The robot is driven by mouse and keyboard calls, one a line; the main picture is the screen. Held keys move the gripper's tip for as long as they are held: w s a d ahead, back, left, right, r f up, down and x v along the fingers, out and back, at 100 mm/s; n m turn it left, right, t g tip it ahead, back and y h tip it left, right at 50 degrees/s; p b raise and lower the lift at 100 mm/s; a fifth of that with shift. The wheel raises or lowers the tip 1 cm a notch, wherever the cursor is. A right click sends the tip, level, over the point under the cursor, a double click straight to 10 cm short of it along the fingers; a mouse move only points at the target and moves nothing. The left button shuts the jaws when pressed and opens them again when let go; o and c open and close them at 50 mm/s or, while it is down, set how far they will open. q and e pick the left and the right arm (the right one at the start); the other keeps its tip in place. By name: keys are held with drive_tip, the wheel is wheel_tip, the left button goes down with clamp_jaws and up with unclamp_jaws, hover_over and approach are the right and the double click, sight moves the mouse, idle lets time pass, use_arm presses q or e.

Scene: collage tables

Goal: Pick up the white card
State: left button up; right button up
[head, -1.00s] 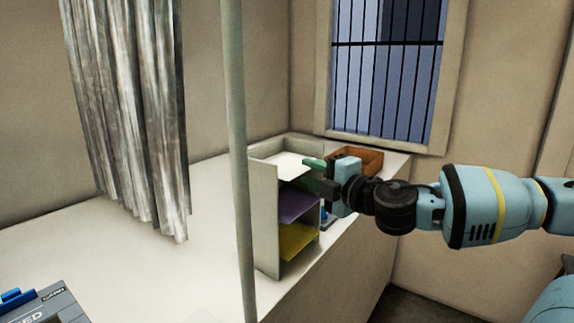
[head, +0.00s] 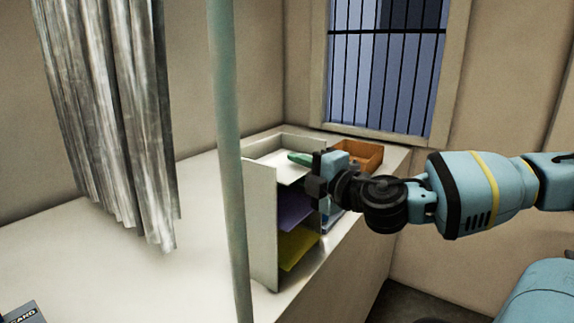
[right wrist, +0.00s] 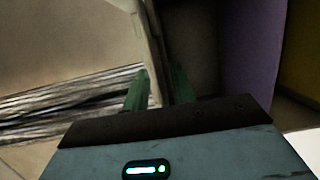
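The white card (head: 288,170) lies flat in the top level of an open sorter (head: 262,222). My right gripper (head: 302,160) is at the sorter's right side at the height of that level, with a green finger reaching over it. In the right wrist view its two green fingers (right wrist: 159,80) are apart, one on each side of a thin pale edge (right wrist: 153,35). I cannot tell whether this edge is the card or its shelf. No grip on it shows. My left gripper is out of view.
A purple sheet (head: 294,208) and a yellow sheet (head: 298,247) lie on lower levels. A brown box (head: 362,153) stands behind the gripper. A grey-green pole (head: 228,150) and a curtain (head: 105,120) stand left. The white counter (head: 110,225) is mostly clear.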

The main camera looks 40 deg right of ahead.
sight(299, 168)
drive_tip(key=shift+w, duration=0.15)
clamp_jaws()
drive_tip(key=shift+r, duration=0.1)
wheel_tip(299, 168, up, 10)
drive_tip(key=shift+f, duration=0.1)
idle(0.4)
